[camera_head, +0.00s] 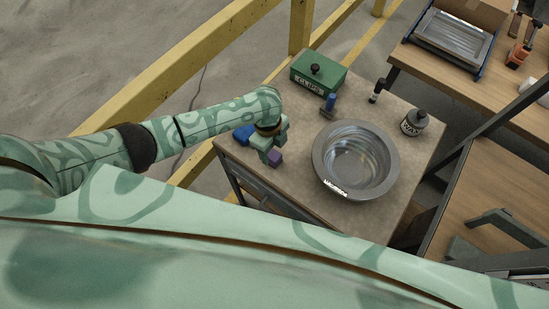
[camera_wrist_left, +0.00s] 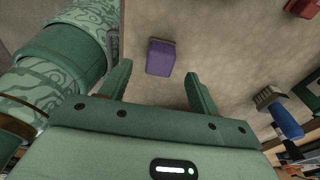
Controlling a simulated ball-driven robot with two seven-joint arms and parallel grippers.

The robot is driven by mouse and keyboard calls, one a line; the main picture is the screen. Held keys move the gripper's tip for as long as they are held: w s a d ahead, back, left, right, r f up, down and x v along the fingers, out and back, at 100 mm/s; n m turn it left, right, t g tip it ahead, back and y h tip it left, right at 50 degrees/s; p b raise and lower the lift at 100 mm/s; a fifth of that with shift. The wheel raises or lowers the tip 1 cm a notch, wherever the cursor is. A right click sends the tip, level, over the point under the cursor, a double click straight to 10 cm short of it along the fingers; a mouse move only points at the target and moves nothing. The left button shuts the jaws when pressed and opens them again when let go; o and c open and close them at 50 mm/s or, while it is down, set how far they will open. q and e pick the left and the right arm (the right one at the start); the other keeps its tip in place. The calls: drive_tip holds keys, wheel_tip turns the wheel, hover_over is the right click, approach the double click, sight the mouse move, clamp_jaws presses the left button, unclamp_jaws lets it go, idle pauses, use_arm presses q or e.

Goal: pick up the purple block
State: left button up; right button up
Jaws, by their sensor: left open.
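The small purple block (camera_head: 275,158) stands on the grey-brown table top in the head view, left of the round metal basin, right by my left gripper (camera_head: 270,145). In the left wrist view the purple block (camera_wrist_left: 160,57) lies ahead of and between the two fingers of my left gripper (camera_wrist_left: 160,85). The fingers are apart with nothing between them, and the block appears beyond the tips. The arm hides part of the area around the block in the head view. My right gripper is not in view.
A blue object (camera_head: 244,133) lies left of the gripper. The metal basin (camera_head: 321,170), green CLIPS box (camera_head: 318,74), blue-handled brush (camera_head: 329,102) and dark WAX bottle (camera_head: 414,122) share the table. A yellow railing (camera_head: 165,85) runs behind it. Table near the front edge is bare.

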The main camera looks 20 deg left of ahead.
sight(274, 155)
use_arm(q)
drive_tip(key=f+b, duration=0.2)
drive_tip(key=f, duration=0.3)
drive_tip(key=shift+d+f, duration=0.1)
drive_tip(key=shift+d, duration=0.1)
drive_tip(key=c, duration=1.1)
drive_tip(key=r, duration=0.1)
drive_tip(key=r+p, duration=0.1)
drive_tip(key=r, duration=0.1)
drive_tip(key=r+p, duration=0.1)
drive_tip(key=shift+s+r, duration=0.2)
drive_tip(key=shift+s, duration=0.1)
drive_tip(key=s+r+p, duration=0.2)
drive_tip(key=s+r, duration=0.1)
drive_tip(key=s, duration=0.1)
drive_tip(key=s+a+r+p, duration=0.1)
drive_tip(key=s+r, duration=0.2)
drive_tip(key=s, duration=0.2)
drive_tip(key=s+r+p, duration=0.2)
drive_tip(key=s, duration=0.2)
drive_tip(key=shift+s+a+r+p, duration=0.15)
drive_tip(key=shift+s+r+p, duration=0.15)
drive_tip(key=shift+r+p, duration=0.1)
drive_tip(key=o, duration=0.5)
drive_tip(key=shift+c, duration=0.2)
drive_tip(key=c, duration=0.3)
